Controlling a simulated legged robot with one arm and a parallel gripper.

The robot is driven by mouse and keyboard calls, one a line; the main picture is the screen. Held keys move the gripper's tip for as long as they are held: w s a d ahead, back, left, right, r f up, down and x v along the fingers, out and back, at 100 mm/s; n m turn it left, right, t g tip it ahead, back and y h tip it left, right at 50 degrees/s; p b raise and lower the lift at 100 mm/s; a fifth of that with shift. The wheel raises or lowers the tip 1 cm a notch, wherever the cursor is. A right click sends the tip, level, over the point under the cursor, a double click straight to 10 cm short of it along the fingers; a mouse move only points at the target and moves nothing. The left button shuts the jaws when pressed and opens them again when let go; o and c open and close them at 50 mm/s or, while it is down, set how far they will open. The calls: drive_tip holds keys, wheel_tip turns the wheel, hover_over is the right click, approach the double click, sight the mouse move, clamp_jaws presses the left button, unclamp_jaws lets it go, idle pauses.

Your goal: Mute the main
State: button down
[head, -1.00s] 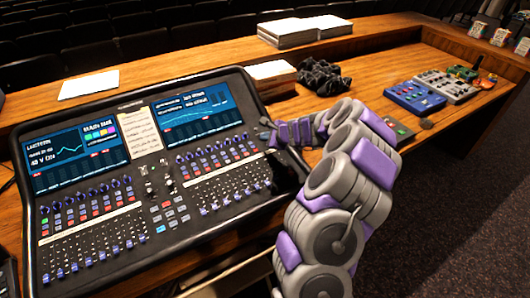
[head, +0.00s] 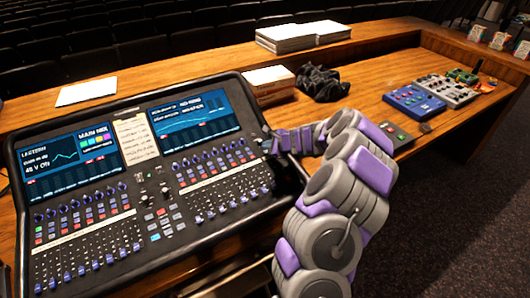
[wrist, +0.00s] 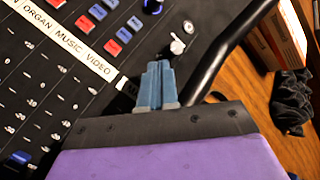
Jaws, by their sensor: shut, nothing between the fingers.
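The mixing desk (head: 130,205) is a black console with two screens, rows of knobs, small coloured buttons and faders. Its left screen (head: 68,155) reads "LECTERN", "MAIN MIX" and "48 V ON". My gripper (head: 268,146) is over the desk's upper right edge. In the wrist view, my gripper (wrist: 160,68) is shut and empty, its blue-grey fingertips just below a pale knob (wrist: 177,47); I cannot tell if they touch it. Red and blue buttons (wrist: 112,48) and a label strip reading "ORGAN MUSIC VIDEO" (wrist: 65,38) lie left of the fingers. No button marked main mute is readable.
Paper stacks (head: 302,34), books (head: 270,84) and a black crumpled cloth (head: 319,83) lie behind the desk. A blue box (head: 414,101) and a grey box (head: 449,90) stand at right. A paper sheet (head: 86,89) lies at back left. A black rail (wrist: 228,50) edges the desk.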

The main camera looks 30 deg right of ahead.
drive_tip(key=shift+d+f, duration=0.1)
drive_tip(key=shift+d, duration=0.5)
drive_tip(key=shift+a+r, duration=0.25)
drive_tip(key=shift+a, duration=0.9)
drive_tip(key=shift+d+f, duration=0.2)
drive_tip(key=shift+d, duration=0.75)
drive_tip(key=shift+a+r, duration=0.15)
drive_tip(key=shift+a, duration=0.8)
drive_tip(key=shift+f, duration=0.3)
drive_tip(key=shift+d+f, duration=0.1)
drive_tip(key=shift+d, duration=0.4)
drive_tip(key=shift+a, duration=0.45)
